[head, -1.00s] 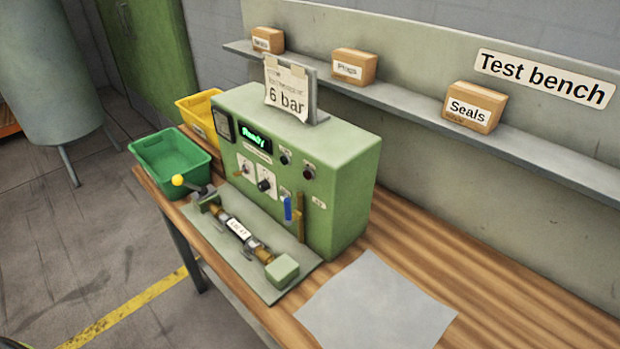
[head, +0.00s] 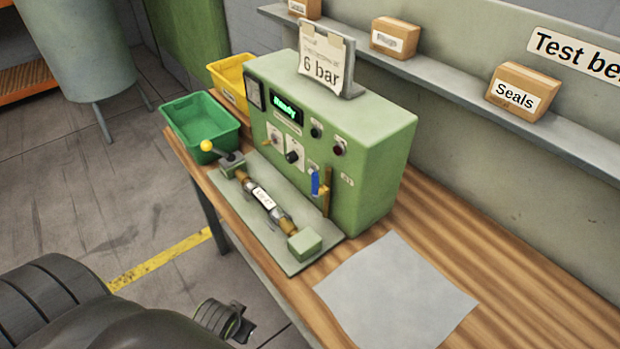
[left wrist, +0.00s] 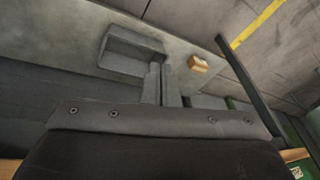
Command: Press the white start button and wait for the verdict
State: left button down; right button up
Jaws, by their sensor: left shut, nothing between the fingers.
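The green test machine (head: 370,165) stands on the bench in the head view. Its display (head: 286,108) is lit green and seems to read "Ready". The panel below carries knobs, a dark button (head: 316,131) and a dark reddish button (head: 339,149). I cannot pick out a white start button. A labelled brass-ended part (head: 264,198) lies in the fixture, beside a yellow-knobbed lever (head: 206,146). My left gripper (head: 244,328) is low in front of the bench, apart from the machine. Its fingers (left wrist: 161,84) are together and empty in the left wrist view. My right gripper is out of view.
A green bin (head: 200,125) and a yellow bin (head: 228,80) stand left of the machine. A grey sheet (head: 395,295) lies on the bench at right. A shelf (head: 440,80) with boxes runs behind. A 6 bar sign (head: 325,65) tops the machine.

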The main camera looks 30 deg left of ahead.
aim_at(311, 172)
pick_arm(q)
jog(key=w+a+r+m+t+y, duration=0.25)
jog(key=w+r+m, duration=0.2)
jog(key=r, duration=0.25)
jog(key=w+a+r+m+t+y, duration=0.1)
jog(key=w+r+m+t+y, duration=0.15)
jog(key=w+r, duration=0.4)
jog(key=w+d+r+m+t, duration=0.1)
jog(key=w+r+m+t, duration=0.6)
jog(key=m, duration=0.7)
jog(key=w+r, duration=0.2)
jog(key=w, duration=0.1)
jog(key=shift+w+d+m, duration=0.15)
jog(key=shift+d+m, duration=0.05)
jog(key=shift+m, duration=0.1)
jog(key=w+d+b, duration=0.1)
jog(key=w+d, duration=0.2)
jog(key=w, duration=0.5)
jog(key=shift+d, duration=0.2)
